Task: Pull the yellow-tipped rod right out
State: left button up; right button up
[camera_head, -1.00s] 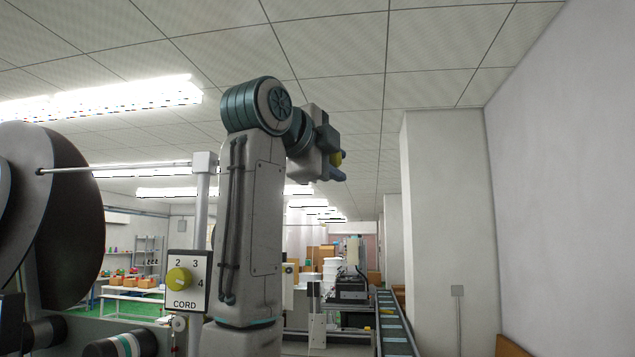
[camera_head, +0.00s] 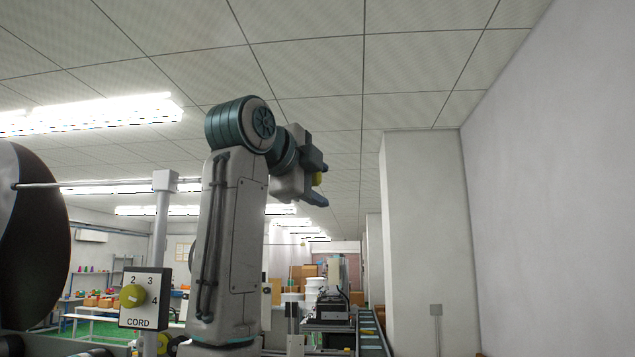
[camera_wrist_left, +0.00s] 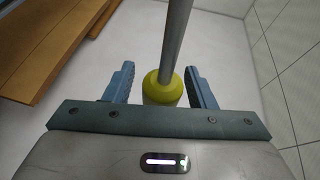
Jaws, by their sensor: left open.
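The grey metal rod runs down from the top in the left wrist view (camera_wrist_left: 176,40) and ends in a round yellow tip (camera_wrist_left: 163,88). My left gripper (camera_wrist_left: 163,88) is open, with one blue-grey finger on each side of the yellow tip and a visible gap at each side. In the head view my left gripper (camera_head: 319,181) shows at the end of the raised arm, with a bit of the yellow tip (camera_head: 317,179) between its fingers. A horizontal grey rod (camera_head: 90,185) runs left from a post to a dark disc; my arm hides what lies behind it. My right gripper is not in view.
The post (camera_head: 160,225) with its square head stands left of my arm. A box marked CORD (camera_head: 144,297) with a yellow-green knob is in front of it. A large dark disc (camera_head: 35,245) is at far left.

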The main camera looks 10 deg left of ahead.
pick_arm(q)
jog(key=shift+s+a, duration=0.15)
jog(key=shift+s, duration=0.15)
jog(key=b+v, duration=0.5)
jog(key=v, duration=0.5)
jog(key=shift+b, duration=0.35)
jog(key=shift+s, duration=0.1)
